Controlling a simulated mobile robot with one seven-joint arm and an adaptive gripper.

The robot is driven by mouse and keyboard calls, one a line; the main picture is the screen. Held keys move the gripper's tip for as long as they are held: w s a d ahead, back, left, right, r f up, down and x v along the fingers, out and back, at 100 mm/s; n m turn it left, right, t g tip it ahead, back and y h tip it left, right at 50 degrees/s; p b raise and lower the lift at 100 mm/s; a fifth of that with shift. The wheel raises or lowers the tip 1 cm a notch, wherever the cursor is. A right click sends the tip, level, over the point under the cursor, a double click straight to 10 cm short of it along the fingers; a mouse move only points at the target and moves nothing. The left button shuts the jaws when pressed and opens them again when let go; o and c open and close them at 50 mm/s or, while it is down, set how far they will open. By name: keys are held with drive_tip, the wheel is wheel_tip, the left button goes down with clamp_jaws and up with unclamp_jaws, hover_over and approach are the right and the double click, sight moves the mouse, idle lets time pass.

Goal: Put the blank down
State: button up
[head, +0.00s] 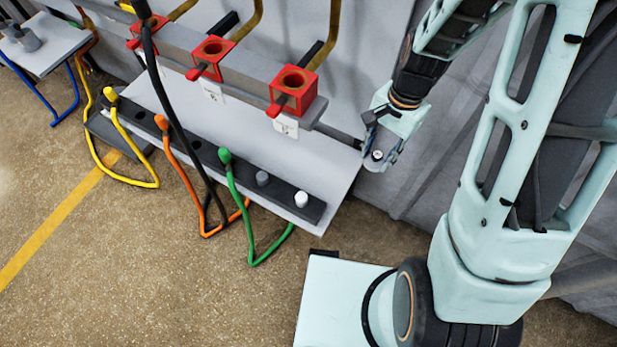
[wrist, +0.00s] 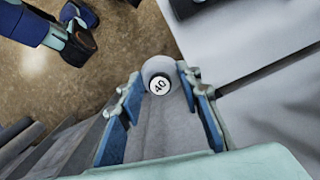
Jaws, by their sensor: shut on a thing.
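My gripper (wrist: 160,92) is shut on the blank, a grey round piece (wrist: 156,68) with a white "40" label on its end, held between the blue finger pads in the wrist view. In the head view my gripper (head: 378,160) is at the right of the white shelf, beside the end of the grey bar with red sockets. A small pale round end (head: 377,155) shows between the fingers there. The dark rack (head: 235,178) on the shelf carries a grey peg (head: 262,178) and a white-topped peg (head: 301,199) at its right end.
Yellow (head: 110,95), orange (head: 162,123) and green (head: 225,156) cable plugs stand in the rack, their cables hanging over the front edge. Red sockets (head: 291,90) overhang the shelf (head: 325,165). A black cable crosses the rack. Bare shelf lies right of the rack.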

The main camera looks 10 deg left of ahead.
drive_tip(key=s+a+f+m+b, duration=0.1)
drive_tip(key=s+f+m+b, duration=0.15)
drive_tip(key=f+b, duration=0.35)
drive_tip(key=s+a+f+m+b, duration=0.1)
drive_tip(key=s+f+m+b, duration=0.2)
drive_tip(key=f, duration=0.6)
drive_tip(key=n+b, duration=0.1)
drive_tip(key=b, duration=0.5)
hover_over(327, 189)
drive_tip(key=f, duration=0.8)
drive_tip(key=shift+s+d+f, duration=0.15)
drive_tip(key=shift+d+f, duration=0.1)
drive_tip(key=shift+d, duration=0.15)
drive_tip(key=shift+w+a+f, duration=0.2)
drive_tip(key=shift+f, duration=0.25)
drive_tip(key=shift+w+a+f+b, duration=0.15)
drive_tip(key=shift+f+b, duration=0.4)
drive_tip(key=shift+f, duration=1)
drive_tip(key=shift+f, duration=0.2)
drive_tip(key=o, duration=1.3)
